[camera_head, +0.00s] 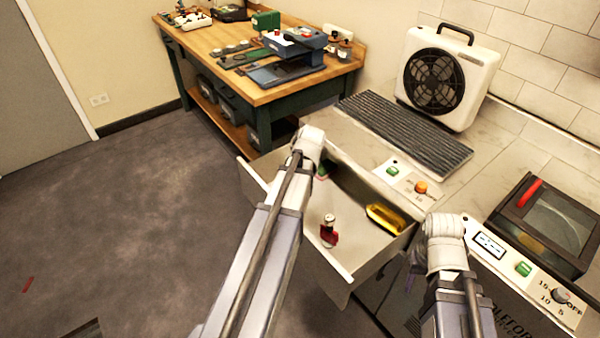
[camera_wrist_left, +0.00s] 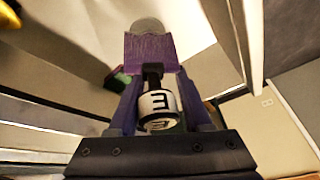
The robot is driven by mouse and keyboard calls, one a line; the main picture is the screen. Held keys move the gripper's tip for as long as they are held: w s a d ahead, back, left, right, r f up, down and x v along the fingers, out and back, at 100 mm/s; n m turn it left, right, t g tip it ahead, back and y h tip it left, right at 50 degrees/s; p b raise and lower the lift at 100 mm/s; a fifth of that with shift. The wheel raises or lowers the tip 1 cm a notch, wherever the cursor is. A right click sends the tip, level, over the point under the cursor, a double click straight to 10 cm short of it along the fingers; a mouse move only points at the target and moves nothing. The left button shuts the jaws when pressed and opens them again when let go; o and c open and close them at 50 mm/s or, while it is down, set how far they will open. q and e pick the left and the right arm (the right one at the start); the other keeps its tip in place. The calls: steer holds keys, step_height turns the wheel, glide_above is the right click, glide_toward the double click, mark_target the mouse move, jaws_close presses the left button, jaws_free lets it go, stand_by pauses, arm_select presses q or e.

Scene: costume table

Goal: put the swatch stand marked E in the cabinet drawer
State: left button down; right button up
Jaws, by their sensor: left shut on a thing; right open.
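The swatch stand marked E (camera_wrist_left: 158,103) shows in the left wrist view, with a white label, a dark stem and a purple swatch on top. My left gripper (camera_wrist_left: 155,85) is shut on it. In the head view, my left wrist hides that gripper and the stand, over the far left part of the open cabinet drawer (camera_head: 350,272). My right gripper (camera_head: 417,283) is open, low beside the cabinet front, mostly hidden by its own wrist.
In the drawer are a red item (camera_head: 329,236), a yellow item (camera_head: 385,218) and a green item (camera_head: 322,172). A grey ribbed mat (camera_head: 405,130), a fan (camera_head: 436,82) and a dark-framed box (camera_head: 548,222) stand on the counter. A wooden workbench (camera_head: 215,45) is behind.

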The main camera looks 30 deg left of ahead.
arm_select(q)
steer(key=shift+f+b, duration=4.95)
steer(key=shift+f, duration=0.4)
steer(key=shift+f+b, duration=0.5)
jaws_free()
steer(key=shift+r, duration=0.2)
steer(key=shift+r+p, duration=3.35)
steer(key=shift+p, duration=0.2)
